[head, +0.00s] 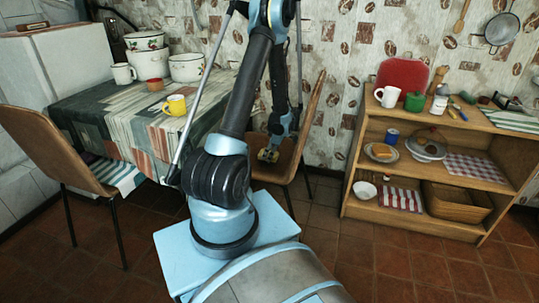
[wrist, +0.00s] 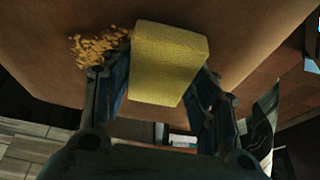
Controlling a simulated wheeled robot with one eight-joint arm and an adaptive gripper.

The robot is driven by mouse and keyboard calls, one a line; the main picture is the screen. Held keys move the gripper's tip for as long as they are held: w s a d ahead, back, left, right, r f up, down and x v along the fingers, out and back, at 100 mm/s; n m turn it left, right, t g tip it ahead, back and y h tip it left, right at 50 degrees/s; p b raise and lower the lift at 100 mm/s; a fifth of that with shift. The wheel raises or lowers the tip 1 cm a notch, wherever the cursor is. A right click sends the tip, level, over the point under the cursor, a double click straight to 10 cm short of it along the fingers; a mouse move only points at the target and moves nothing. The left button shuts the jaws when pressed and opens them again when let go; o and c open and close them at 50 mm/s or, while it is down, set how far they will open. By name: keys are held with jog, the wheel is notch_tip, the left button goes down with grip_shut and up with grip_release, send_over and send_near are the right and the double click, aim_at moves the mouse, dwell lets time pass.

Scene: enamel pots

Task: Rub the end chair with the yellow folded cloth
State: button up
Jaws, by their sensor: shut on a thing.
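My gripper (head: 271,147) is shut on the yellow folded cloth (wrist: 170,62), which sits between the two fingers in the wrist view. In the head view the cloth (head: 268,156) shows as a small yellow patch at the seat of the end chair (head: 313,105), right of the table. The brown chair seat (wrist: 235,35) fills most of the upper wrist view. A patch of yellow-brown crumbs (wrist: 98,47) lies on the seat just left of the cloth. The cloth is over or on the seat; I cannot tell whether it touches it.
Another chair (head: 60,150) is at far left. A wooden shelf (head: 370,155) with dishes stands at right. Tiled floor between chair and shelf is clear.

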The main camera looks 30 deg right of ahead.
aim_at(262, 152)
jog(key=shift+d, duration=0.15)
jog(key=shift+w+d+f, duration=0.2)
jog(key=shift+w+d, duration=1.05)
jog(key=shift+d, duration=0.1)
jog(key=shift+w+d, duration=2.65)
jog(key=shift+d, duration=0.2)
jog(key=shift+w+a, duration=0.7)
jog(key=shift+w, duration=0.05)
jog(key=shift+s+a, duration=1.95)
jog(key=shift+a, duration=0.2)
jog(key=shift+s+a, duration=1.9)
jog(key=shift+a, duration=0.2)
jog(key=shift+w+a, duration=0.7)
jog(key=shift+w, duration=0.1)
jog(key=shift+w+d, duration=1.9)
jog(key=shift+d, duration=0.25)
jog(key=shift+w+d, duration=1.9)
jog(key=shift+d, duration=0.25)
jog(key=shift+r, duration=0.1)
